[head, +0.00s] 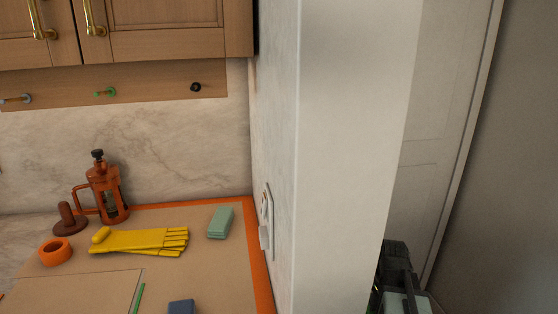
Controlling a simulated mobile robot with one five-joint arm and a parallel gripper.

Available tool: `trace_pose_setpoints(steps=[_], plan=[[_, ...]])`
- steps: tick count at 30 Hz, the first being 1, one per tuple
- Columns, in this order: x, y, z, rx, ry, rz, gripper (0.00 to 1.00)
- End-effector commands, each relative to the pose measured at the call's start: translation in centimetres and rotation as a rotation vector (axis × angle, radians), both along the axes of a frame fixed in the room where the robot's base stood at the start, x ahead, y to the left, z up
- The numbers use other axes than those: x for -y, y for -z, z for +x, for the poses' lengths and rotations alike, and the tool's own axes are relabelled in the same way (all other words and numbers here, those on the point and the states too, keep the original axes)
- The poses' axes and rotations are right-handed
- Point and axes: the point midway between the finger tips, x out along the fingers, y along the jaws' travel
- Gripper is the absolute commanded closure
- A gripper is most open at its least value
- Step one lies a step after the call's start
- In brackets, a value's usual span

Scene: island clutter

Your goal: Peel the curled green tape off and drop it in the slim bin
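A thin green strip (138,299) lies on the tan worktop, along the right edge of a flat tan sheet (75,292). I cannot tell whether this strip is the curled tape, as it looks nearly straight and is cut off by the bottom of the view. I see no slim bin that I can make out. My gripper is not clearly visible in the head view.
The orange-edged worktop (205,270) holds yellow gloves (140,241), a green block (221,223), an orange ring (55,251), a French press (105,190), a brown stamp-like tool (69,219) and a blue block (181,306). A pale wall (345,150) stands right. An unclear dark object (398,274) is beside it.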

Motion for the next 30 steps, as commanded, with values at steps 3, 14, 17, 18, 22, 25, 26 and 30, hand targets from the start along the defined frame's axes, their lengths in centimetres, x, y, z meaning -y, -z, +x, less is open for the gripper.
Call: trace_pose_setpoints(steps=[3, 14, 17, 18, 22, 25, 26, 30], plan=[[0.0, -0.1, 0.0, 0.0, 0.0, 0.0, 0.73], [-0.1, -0.1, 0.0, 0.0, -0.001, 0.0, 0.53], [-0.1, -0.5, 0.0, 0.0, -0.001, 0.0, 0.53], [-0.1, -0.8, 0.0, 0.0, -0.001, 0.0, 0.53], [-0.1, -2.6, 0.0, 0.0, -0.001, 0.0, 0.53], [-0.1, -4.5, 0.1, 0.0, -0.001, 0.0, 0.53], [-0.1, -5.1, 0.1, 0.0, -0.001, 0.0, 0.53], [0.0, -7.5, 0.1, 0.0, -0.001, 0.0, 0.53]])
